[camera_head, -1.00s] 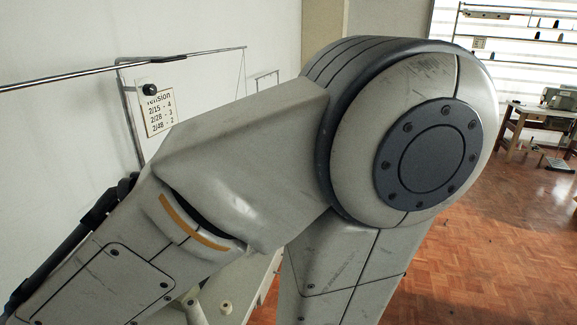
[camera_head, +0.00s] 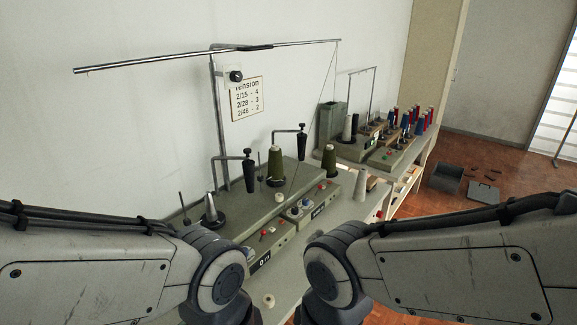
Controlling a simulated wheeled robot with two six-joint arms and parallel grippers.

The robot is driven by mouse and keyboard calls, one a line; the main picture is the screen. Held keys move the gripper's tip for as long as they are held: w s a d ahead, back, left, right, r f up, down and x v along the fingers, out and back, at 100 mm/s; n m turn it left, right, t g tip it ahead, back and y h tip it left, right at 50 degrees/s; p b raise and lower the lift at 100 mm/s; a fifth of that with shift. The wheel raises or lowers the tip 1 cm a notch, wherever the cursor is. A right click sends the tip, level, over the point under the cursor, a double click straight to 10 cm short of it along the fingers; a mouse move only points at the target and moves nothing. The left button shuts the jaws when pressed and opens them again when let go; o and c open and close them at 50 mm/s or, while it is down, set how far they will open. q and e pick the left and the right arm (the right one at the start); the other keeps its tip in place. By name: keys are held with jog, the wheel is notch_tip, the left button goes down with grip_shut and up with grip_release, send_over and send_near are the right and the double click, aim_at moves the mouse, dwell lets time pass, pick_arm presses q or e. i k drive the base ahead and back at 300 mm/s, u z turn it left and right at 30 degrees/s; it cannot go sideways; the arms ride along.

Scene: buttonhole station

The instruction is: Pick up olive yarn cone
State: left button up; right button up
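One olive yarn cone (camera_head: 275,162) stands upright on the grey winding machine, near its middle. A second olive cone (camera_head: 329,161) stands upright further right, at the machine's far end. A grey-white cone (camera_head: 210,206) stands on a dark base at the machine's left. Both of my arms reach in from the sides and bend down at the bottom middle. Neither gripper shows; both are below the picture's edge, so I cannot see their fingers or whether they hold anything.
The machine sits on a pale table (camera_head: 285,262) against the white wall. A metal thread arm (camera_head: 150,60) crosses above it. Black-capped posts (camera_head: 249,172) stand by the cones. A second machine (camera_head: 350,150) with red and blue spools stands behind. A grey box (camera_head: 444,178) lies on the floor.

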aim_at(275, 160)
jog(key=u, duration=0.15)
jog(key=k, duration=0.9)
jog(key=z, duration=1.4)
jog(key=i, duration=1.75)
jog(key=z, duration=0.3)
jog(key=i, duration=1.4)
jog(key=u, duration=0.95)
jog(key=i, duration=0.8)
jog(key=u, duration=1.55)
jog(key=i, duration=0.5)
jog(key=u, duration=0.3)
